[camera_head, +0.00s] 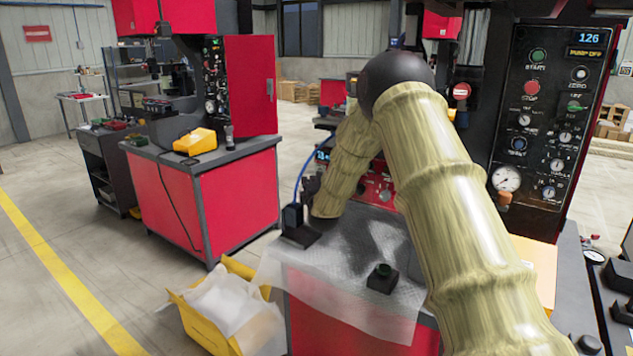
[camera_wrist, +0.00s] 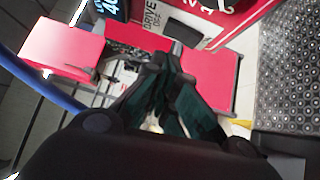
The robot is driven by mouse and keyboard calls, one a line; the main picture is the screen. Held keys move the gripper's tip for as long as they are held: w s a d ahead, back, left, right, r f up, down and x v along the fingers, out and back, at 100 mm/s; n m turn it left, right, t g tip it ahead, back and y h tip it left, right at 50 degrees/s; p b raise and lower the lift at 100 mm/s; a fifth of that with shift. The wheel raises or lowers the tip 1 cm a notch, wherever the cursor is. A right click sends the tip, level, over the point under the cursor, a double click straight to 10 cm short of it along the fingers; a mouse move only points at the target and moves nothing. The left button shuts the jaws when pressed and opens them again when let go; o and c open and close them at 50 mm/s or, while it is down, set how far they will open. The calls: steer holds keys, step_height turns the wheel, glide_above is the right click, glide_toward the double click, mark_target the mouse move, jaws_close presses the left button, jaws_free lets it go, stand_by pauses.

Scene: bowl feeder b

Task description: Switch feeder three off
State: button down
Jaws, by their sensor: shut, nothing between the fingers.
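My gripper (camera_wrist: 168,90) shows in the wrist view with its dark fingers together and nothing between them. Close by at the top of that view are a red control face (camera_wrist: 205,12), a blue-lit display (camera_wrist: 108,8) and a label reading DRIVE OFF (camera_wrist: 151,16). In the head view my sleeved arm reaches down to a red box (camera_head: 375,188) with knobs and a small lit display (camera_head: 322,155) at the back of the bench. The arm hides much of this box. No feeder number is readable, and I cannot tell whether the fingers touch a control.
A tall black panel (camera_head: 553,125) reading PUMP OFF, with buttons and gauges, stands at the right. A small black block with a green button (camera_head: 382,277) lies on the bench sheet (camera_head: 330,285). A yellow bin (camera_head: 210,325) stands on the floor. A blue cable (camera_wrist: 45,92) hangs close by.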

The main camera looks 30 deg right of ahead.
steer(key=a+r+b+v, duration=0.1)
steer(key=v, duration=0.9)
steer(key=shift+s+r, duration=0.2)
